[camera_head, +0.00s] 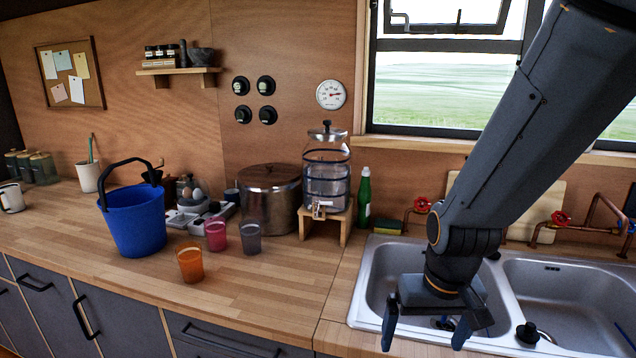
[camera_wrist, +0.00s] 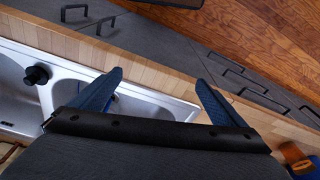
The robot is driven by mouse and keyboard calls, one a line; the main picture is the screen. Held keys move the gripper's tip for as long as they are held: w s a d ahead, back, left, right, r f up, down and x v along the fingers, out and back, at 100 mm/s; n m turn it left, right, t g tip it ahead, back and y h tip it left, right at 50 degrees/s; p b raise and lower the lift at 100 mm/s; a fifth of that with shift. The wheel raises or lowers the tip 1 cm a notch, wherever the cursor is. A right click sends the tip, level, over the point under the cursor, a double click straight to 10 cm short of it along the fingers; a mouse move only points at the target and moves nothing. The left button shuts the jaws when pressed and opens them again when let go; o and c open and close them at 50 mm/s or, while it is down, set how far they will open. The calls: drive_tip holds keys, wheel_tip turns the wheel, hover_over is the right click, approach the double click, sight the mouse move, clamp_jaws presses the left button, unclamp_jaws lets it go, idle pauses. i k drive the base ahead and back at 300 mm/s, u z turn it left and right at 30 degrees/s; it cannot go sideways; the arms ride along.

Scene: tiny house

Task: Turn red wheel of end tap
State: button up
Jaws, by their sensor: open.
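Two red tap wheels show behind the sink in the head view. One red wheel (camera_head: 422,205) is on copper piping at the left, beside the green bottle. The other red wheel (camera_head: 559,218) is on copper piping further right, past my arm. I cannot tell from the picture which belongs to the end tap. My gripper (camera_head: 425,336) is open and empty, pointing down over the front of the left basin, well in front of both wheels. The wrist view shows its two spread fingers (camera_wrist: 160,80) over the sink and counter edge; no red wheel shows there.
The double sink (camera_head: 575,290) has a black stopper (camera_head: 527,332) on its divider. A blue wheel (camera_head: 632,226) is at the far right edge. A green bottle (camera_head: 364,198), glass dispenser (camera_head: 326,175), cups and blue bucket (camera_head: 136,220) stand left. The front counter is clear.

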sight(423, 204)
drive_tip(key=z, duration=0.5)
drive_tip(key=k, duration=1.05)
drive_tip(key=u, duration=0.45)
drive_tip(key=i, duration=1.4)
drive_tip(key=z, duration=0.5)
